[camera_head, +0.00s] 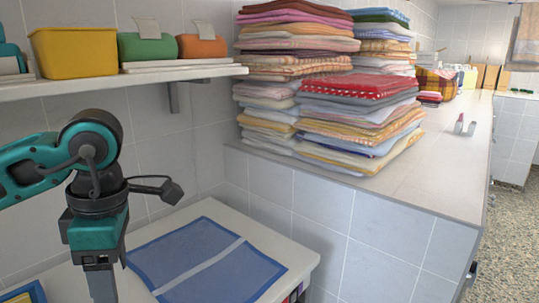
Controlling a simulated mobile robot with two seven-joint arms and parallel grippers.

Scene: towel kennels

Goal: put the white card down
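I cannot tell whether either is the task's white card. My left gripper (104,291) points down at the bottom left, beside the left edge of a blue mat with a pale stripe (198,234). Its fingertips run to the bottom edge of the picture, so I cannot see whether they hold anything. My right gripper is not in view.
The mat lies on a white table (270,237). The shelf (110,86) holds a yellow bin (72,52), a green item (148,48) and an orange item (201,47). Tall stacks of folded towels (362,112) stand on a tiled counter (425,174), which is largely clear at right.

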